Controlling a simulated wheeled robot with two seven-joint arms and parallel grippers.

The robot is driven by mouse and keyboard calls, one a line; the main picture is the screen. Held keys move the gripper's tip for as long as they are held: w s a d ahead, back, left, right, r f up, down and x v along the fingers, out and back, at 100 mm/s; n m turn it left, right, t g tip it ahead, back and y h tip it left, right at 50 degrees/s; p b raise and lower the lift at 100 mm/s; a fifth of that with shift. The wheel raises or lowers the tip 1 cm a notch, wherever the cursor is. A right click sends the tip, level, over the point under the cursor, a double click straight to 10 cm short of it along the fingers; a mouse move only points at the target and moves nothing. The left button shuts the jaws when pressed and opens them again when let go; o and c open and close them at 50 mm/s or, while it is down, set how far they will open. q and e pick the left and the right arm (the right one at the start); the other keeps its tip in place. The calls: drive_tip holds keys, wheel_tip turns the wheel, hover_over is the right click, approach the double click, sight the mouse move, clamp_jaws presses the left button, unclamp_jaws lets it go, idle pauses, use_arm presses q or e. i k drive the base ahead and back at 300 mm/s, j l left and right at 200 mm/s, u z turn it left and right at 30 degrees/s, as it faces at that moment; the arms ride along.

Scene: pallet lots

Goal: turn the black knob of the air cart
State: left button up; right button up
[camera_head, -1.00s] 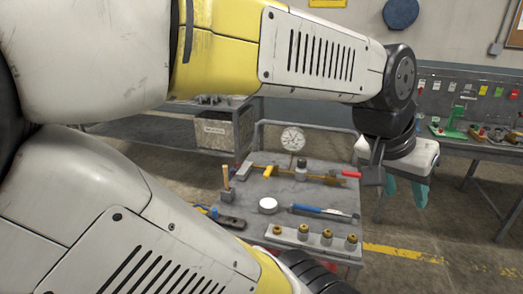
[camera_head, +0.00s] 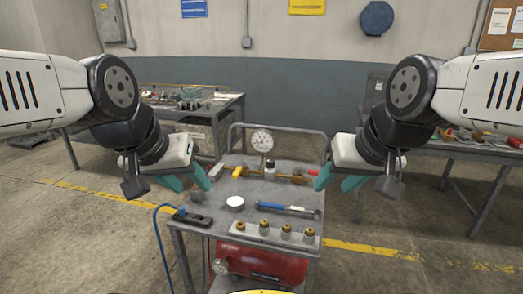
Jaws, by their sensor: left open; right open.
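The air cart (camera_head: 290,173) stands in front of me, with a red tank (camera_head: 262,264) under its grey top. A brass pipe (camera_head: 287,178) runs across the top, with a white dial gauge (camera_head: 262,141) standing behind it. A small upright dark-and-silver fitting (camera_head: 270,164) on the pipe may be the black knob; it is too small to be sure. A yellow handle (camera_head: 238,171) is at the pipe's left and a red one (camera_head: 313,172) at its right. My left gripper (camera_head: 188,179) is open and empty at the cart's left. My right gripper (camera_head: 338,180) is open and empty at its right.
A white disc (camera_head: 235,202), a blue tool (camera_head: 289,209) and a strip with several brass fittings (camera_head: 274,233) lie on the cart top. A blue hose (camera_head: 158,238) hangs at the left. Workbenches (camera_head: 450,150) stand behind on both sides. The floor beside the cart is clear.

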sight(270, 162)
drive_tip(key=i+j+u, duration=0.35)
drive_tip(key=i+j, duration=0.2)
drive_tip(key=i, duration=0.3)
